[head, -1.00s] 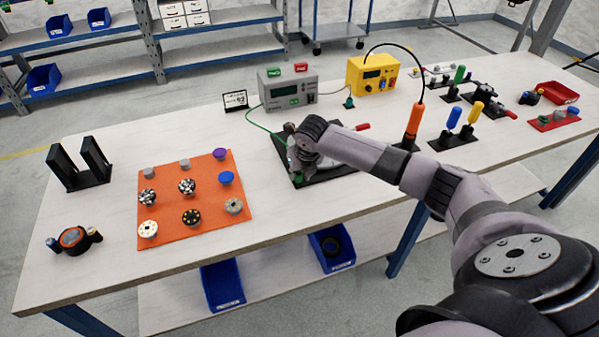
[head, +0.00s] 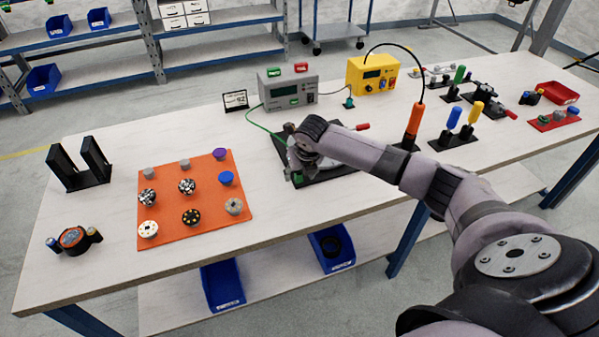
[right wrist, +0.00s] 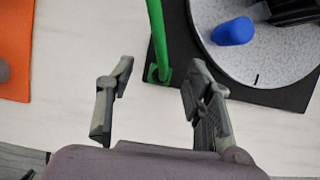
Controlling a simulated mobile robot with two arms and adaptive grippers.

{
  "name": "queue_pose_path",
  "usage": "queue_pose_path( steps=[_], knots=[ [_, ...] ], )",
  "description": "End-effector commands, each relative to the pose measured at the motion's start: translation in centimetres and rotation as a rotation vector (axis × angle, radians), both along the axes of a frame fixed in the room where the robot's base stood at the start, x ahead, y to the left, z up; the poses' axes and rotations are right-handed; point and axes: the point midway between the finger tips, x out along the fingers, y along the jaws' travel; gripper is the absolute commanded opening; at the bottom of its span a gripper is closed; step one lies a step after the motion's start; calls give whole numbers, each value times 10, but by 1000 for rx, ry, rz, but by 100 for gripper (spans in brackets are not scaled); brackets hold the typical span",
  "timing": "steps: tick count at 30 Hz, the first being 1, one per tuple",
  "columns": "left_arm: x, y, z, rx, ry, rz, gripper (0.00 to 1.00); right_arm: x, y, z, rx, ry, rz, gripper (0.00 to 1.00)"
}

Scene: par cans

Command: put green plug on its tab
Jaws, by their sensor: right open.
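The green plug (right wrist: 160,72) is at the end of the green cable (right wrist: 157,30), at the near left corner of a black mat (right wrist: 293,98) in the right wrist view. A small dark green square lies around its foot; I cannot tell how firmly it is seated. The plug also shows in the head view (head: 297,178), at the mat's edge. My right gripper (right wrist: 157,82) is open and empty, its fingers apart on either side of the plug in the picture. In the head view my right gripper (head: 300,163) is over the mat's left part. My left gripper is out of view.
A round speckled plate (right wrist: 275,60) with a blue knob (right wrist: 233,31) is on the mat. An orange mat (head: 165,235) with several knobs lies left. A grey box (head: 285,92) and yellow box (head: 372,75) stand behind. Bare tabletop lies in front.

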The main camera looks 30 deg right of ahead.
Motion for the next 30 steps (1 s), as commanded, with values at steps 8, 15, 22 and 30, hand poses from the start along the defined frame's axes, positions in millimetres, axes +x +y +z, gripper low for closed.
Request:
queue_pose_path(
  steps=[8, 15, 22, 30],
  knots=[
    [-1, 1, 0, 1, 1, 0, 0, -7, 1, 19, -1, -3, 2, 48],
    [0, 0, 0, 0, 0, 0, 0, -26, 6, 67, -1, -5, 2, 48],
    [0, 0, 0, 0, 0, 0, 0, -40, 9, 101, -2, -2, 1, 48],
    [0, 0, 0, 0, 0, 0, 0, -45, 11, 111, 0, 0, 0, 48]
  ],
)
